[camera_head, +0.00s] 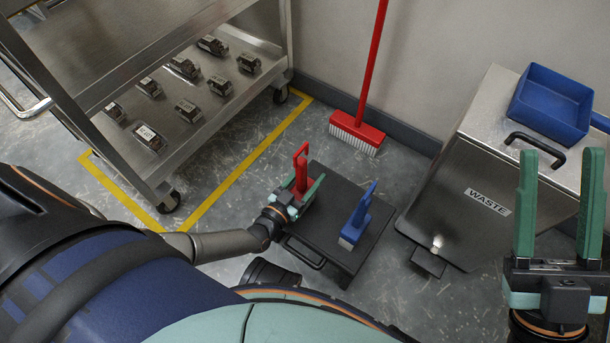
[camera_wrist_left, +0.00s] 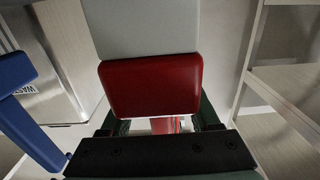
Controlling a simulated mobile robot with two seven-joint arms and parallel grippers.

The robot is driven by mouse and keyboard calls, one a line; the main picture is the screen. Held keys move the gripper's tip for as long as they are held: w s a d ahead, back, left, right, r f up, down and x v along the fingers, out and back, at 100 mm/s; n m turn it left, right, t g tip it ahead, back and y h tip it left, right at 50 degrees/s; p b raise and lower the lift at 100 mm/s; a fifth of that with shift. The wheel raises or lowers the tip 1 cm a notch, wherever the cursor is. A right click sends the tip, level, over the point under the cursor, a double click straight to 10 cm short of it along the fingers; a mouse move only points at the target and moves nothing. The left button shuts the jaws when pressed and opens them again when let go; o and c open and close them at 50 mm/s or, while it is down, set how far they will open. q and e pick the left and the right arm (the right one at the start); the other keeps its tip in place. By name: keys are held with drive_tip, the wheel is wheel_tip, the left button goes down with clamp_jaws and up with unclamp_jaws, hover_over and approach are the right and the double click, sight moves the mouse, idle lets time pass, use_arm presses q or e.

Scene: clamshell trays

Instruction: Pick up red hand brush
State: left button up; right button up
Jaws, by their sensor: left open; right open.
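The red hand brush (camera_head: 301,161) stands upright on a dark low platform (camera_head: 333,186) with its handle up. My left gripper (camera_head: 304,184) is at the brush, with its green fingers open on either side of it. In the left wrist view the red brush (camera_wrist_left: 152,86) fills the middle, with its pale grey bristle side (camera_wrist_left: 140,28) above it. The fingers are partly hidden behind the brush there. I cannot tell whether they touch it. My right gripper (camera_head: 560,165) is open and empty at the far right, in front of the waste bin.
A blue hand brush (camera_head: 357,217) stands close by on the same platform; it also shows in the left wrist view (camera_wrist_left: 28,112). A steel waste bin (camera_head: 450,215) with a blue tray (camera_head: 550,98) is right. A red broom (camera_head: 357,132) and shelf cart (camera_head: 220,110) are behind.

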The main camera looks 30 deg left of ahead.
use_arm(q)
clamp_jaws()
idle(0.3)
idle(0.3)
